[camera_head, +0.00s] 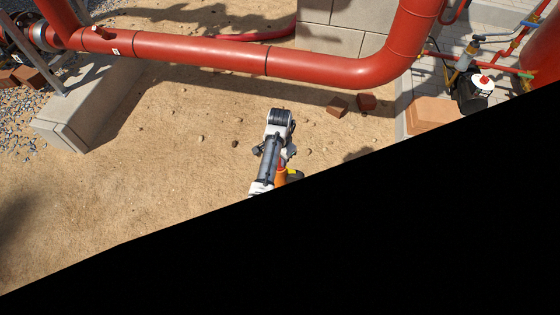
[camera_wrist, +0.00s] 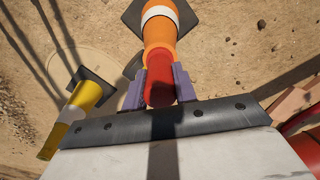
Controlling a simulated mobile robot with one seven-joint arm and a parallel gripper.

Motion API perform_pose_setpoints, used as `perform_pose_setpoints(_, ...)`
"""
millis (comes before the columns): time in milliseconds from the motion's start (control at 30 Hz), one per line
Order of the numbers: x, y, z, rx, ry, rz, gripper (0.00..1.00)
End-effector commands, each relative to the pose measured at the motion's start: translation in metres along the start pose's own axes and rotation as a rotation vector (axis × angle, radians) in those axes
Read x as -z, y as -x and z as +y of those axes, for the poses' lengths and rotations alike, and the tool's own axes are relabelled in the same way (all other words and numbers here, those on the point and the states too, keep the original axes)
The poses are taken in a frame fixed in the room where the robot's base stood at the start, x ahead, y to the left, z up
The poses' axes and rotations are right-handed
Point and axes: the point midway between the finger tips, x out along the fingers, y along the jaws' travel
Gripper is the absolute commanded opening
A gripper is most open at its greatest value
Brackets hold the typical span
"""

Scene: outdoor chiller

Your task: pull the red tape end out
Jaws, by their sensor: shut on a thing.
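My gripper (camera_wrist: 160,84) shows in the wrist view as two purple fingers, one on each side of a rounded red piece (camera_wrist: 160,95). It is shut on this piece, which I take for the red tape end. The red piece lies in line with the narrow end of an orange cone (camera_wrist: 160,32) with a white band and a dark base. I cannot tell whether the piece touches the cone, and no length of tape shows. In the head view the orange cone (camera_head: 281,175) is partly hidden behind my arm, and my fingers cannot be made out.
A yellow cone (camera_wrist: 88,96) with a dark base stands left of the orange one in the wrist view. A large red pipe (camera_head: 200,50) crosses the back in the head view. Bricks (camera_head: 337,107) lie at right. Sandy ground is mostly open at left. Black fills the lower right.

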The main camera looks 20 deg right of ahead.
Motion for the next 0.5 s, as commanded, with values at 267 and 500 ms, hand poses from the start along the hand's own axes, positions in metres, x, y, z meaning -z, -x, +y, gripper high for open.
perform_pose_setpoints(267,0.0001,0.0059,-0.0001,0.0,0.0,0.0,0.0)
perform_pose_setpoints(500,0.0001,0.0097,-0.0001,0.0,0.0,0.0,0.0)
